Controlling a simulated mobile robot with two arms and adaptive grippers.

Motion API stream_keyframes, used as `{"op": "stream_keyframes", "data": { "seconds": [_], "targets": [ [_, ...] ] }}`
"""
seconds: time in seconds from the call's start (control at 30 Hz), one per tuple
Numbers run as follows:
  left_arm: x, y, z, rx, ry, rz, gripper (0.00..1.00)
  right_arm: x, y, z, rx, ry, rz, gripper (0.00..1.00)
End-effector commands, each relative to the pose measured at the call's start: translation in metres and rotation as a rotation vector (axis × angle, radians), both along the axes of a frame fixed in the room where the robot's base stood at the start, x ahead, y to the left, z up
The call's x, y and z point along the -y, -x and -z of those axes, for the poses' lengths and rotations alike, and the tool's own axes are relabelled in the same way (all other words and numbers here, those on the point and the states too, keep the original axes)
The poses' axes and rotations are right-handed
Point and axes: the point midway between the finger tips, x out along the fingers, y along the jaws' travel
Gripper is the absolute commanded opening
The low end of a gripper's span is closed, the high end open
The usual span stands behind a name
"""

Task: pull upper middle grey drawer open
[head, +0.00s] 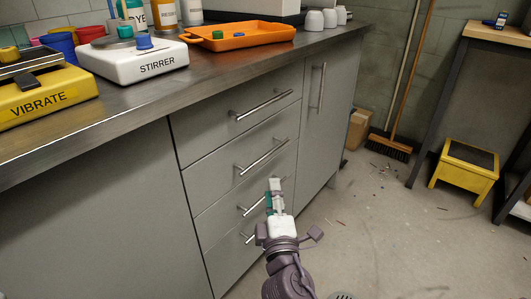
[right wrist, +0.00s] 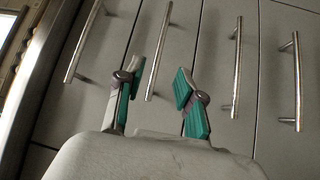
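The upper middle grey drawer (head: 213,172) is second from the top in a stack of grey drawers and looks closed. Its silver bar handle (head: 258,160) shows in the head view, and in the right wrist view it is the second bar (right wrist: 161,48) from the left. My right gripper (head: 275,186) is in front of the lower drawers in the head view. In the right wrist view its two green-padded fingers (right wrist: 159,76) are apart and empty, with the lower end of that handle showing between them, not gripped. My left gripper is out of view.
The top drawer (head: 225,128) and lower drawers also look closed. A cabinet door (head: 330,110) with an upright handle stands at their right. The worktop holds a stirrer (head: 130,58), a yellow vibrating device (head: 45,92) and an orange tray (head: 238,36).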

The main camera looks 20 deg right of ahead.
Motion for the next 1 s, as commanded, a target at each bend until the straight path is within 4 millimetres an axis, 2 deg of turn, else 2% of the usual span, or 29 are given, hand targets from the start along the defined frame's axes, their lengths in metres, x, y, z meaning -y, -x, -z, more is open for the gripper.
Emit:
{"op": "stream_keyframes", "data": {
  "seconds": [0.4,0.6,0.8,1.0],
  "targets": [
    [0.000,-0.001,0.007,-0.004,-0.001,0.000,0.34,0.027,-0.080,-0.011,0.002,0.002,0.000,0.37],
    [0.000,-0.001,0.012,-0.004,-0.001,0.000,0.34,0.037,-0.109,-0.016,0.001,0.001,-0.001,0.37],
    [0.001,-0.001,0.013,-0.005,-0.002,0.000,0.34,0.041,-0.120,-0.017,-0.002,0.001,-0.001,0.37],
    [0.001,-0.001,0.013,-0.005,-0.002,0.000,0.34,0.041,-0.121,-0.017,-0.003,-0.001,-0.001,0.37]
  ]
}}
